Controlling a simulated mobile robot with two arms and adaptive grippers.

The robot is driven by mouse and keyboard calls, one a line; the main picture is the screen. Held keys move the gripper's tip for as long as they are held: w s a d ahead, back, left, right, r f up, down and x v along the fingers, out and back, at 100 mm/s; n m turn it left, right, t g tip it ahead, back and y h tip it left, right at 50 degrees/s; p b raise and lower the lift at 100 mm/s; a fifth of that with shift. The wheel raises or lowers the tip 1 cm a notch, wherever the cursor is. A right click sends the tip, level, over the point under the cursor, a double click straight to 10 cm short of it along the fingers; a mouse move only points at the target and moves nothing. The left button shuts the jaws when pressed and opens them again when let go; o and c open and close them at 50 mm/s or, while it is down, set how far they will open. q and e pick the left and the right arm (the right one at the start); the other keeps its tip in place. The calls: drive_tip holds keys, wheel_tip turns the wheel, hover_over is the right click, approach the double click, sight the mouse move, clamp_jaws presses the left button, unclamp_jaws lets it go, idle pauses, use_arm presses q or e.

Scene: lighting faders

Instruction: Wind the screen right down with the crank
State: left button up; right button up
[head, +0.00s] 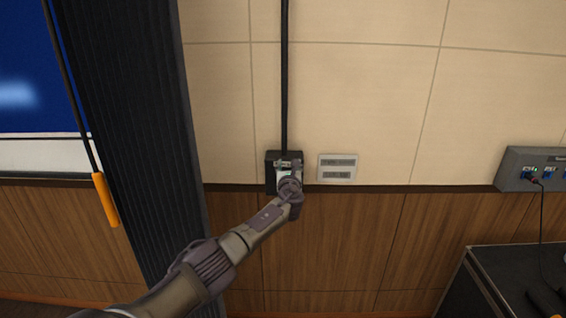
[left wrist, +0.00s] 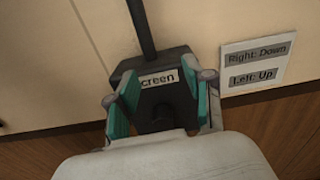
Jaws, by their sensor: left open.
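A black box (head: 270,162) is fixed to the wall at the foot of a vertical black pole (head: 284,80). In the left wrist view the box (left wrist: 182,60) carries a label reading "creen", its first letter hidden. My left gripper (head: 289,172) is in front of the box. Its teal-padded fingers (left wrist: 166,92) are apart, on either side of the box's lower part. A dark round part (left wrist: 162,118), perhaps the crank, shows between them; its rest is hidden. A blue picture (head: 25,70) above a white strip, perhaps the screen, is at the far left. My right gripper is not in view.
A wall sign (left wrist: 258,64) beside the box reads "Right: Down" and "Left: Up". A dark ribbed curtain (head: 135,120) and an orange handle (head: 105,200) on a dark rod are at left. A grey socket box (head: 515,172) and a black case (head: 500,265) are at right.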

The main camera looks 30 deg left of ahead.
use_arm(q)
drive_tip(key=shift+s+a+n, duration=0.45)
drive_tip(key=shift+a+n, duration=0.25)
drive_tip(key=shift+n, duration=0.4)
